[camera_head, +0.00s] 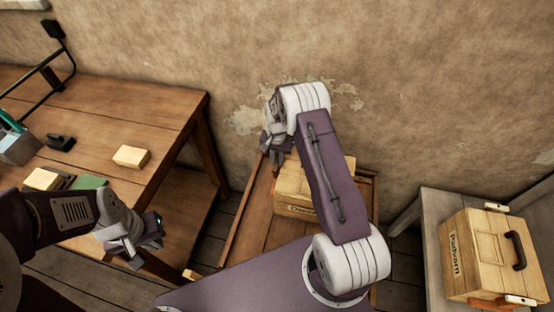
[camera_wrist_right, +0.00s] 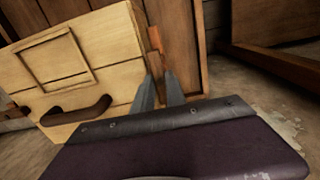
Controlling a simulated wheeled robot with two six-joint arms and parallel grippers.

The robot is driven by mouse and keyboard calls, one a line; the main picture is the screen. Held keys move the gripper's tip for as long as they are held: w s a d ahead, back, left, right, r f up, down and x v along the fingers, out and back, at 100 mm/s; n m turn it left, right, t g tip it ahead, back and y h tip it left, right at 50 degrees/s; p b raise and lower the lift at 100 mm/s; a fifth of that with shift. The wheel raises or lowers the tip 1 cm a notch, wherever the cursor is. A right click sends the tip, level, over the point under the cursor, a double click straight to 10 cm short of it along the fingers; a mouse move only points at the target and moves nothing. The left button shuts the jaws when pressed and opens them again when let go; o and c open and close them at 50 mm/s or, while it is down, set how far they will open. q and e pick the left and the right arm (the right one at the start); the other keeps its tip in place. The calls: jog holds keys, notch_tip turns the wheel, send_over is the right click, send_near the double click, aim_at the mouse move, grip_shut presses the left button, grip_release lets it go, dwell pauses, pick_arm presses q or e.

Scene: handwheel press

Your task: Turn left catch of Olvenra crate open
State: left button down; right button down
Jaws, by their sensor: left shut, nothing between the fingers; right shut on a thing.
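The pale wooden crate (camera_head: 293,188) stands on a low wooden stand in the middle of the head view, partly hidden behind my right arm. Its front label is only partly visible, so I cannot read the full name. The right wrist view shows the crate's lid (camera_wrist_right: 72,66) with a dark handle, and an orange-brown catch (camera_wrist_right: 156,40) at its edge. My right gripper (camera_head: 275,157) is at the crate's far left, its fingertips (camera_wrist_right: 160,80) closed on the catch. My left gripper (camera_head: 143,250) is shut and empty beside the workbench, away from the crate.
A second crate (camera_head: 490,255), labelled Padvarn, stands on a grey table at the right. The workbench (camera_head: 105,105) at the left holds wooden blocks (camera_head: 131,156) and a dark clamp-like item (camera_head: 60,142). The wall is close behind the middle crate.

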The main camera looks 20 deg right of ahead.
aim_at(277, 162)
jog(key=c, duration=1.4)
grip_release()
jog(key=shift+o, duration=0.2)
notch_tip(277, 162, up, 9)
